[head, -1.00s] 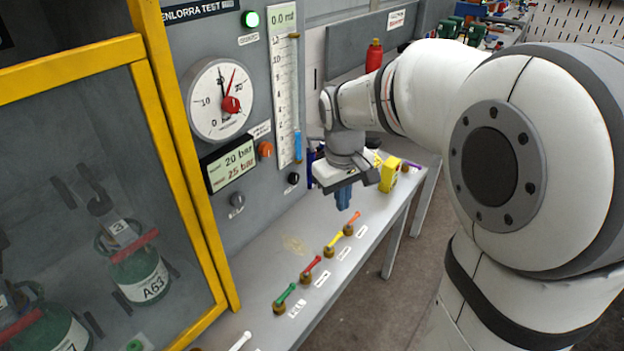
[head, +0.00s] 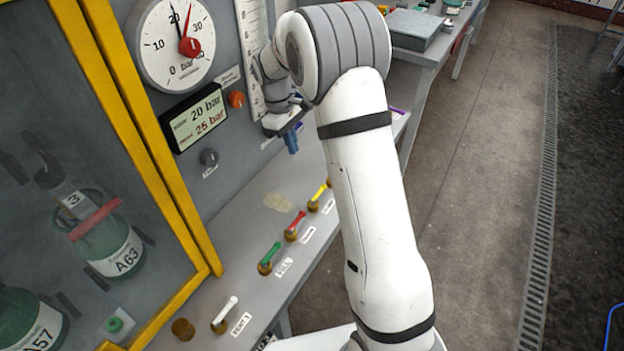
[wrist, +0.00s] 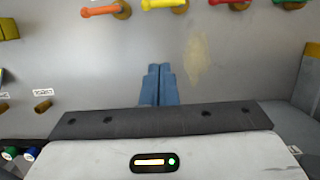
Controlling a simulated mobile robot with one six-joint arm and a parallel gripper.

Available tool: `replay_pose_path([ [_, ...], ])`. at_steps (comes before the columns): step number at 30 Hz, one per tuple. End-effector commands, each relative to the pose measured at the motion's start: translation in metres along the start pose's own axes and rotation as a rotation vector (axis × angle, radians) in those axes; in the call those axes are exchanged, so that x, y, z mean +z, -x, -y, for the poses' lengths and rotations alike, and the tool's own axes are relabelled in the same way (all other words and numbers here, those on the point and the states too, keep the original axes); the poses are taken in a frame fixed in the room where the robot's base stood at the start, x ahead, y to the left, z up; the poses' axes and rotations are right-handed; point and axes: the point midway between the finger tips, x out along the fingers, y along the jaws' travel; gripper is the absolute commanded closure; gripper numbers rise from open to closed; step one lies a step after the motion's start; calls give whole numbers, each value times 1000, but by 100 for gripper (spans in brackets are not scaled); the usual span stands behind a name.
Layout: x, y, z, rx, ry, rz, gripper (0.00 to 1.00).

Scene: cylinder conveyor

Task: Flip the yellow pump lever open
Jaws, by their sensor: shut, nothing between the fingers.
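The yellow lever (head: 318,193) sits on a brass base on the bench, near its front edge, behind the red lever. In the wrist view the yellow lever (wrist: 162,4) shows at the top edge, between the orange and red levers, with its brass base at its right. My gripper (head: 291,140) is beyond the yellow lever, above the bench near the panel. In the wrist view its blue fingers (wrist: 159,84) are shut together and empty. They are apart from all the levers. Part of the bench behind my arm is hidden in the head view.
A red lever (head: 296,222), a green lever (head: 271,254) and a white lever (head: 225,312) stand along the bench. An orange lever (wrist: 100,11) shows in the wrist view. The gauge panel (head: 222,165) and yellow-framed cabinet (head: 150,145) bound the left.

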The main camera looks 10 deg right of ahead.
Motion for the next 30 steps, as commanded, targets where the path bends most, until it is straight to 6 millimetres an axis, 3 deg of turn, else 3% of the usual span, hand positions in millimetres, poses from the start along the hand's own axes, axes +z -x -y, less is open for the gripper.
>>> replay_pose_path([
  [11, 1, -9, 0, -2, -2, 1, 100],
  [25, 2, -100, 0, -4, -4, 2, 100],
  [30, 25, -110, -1, -2, -6, 0, 100],
])
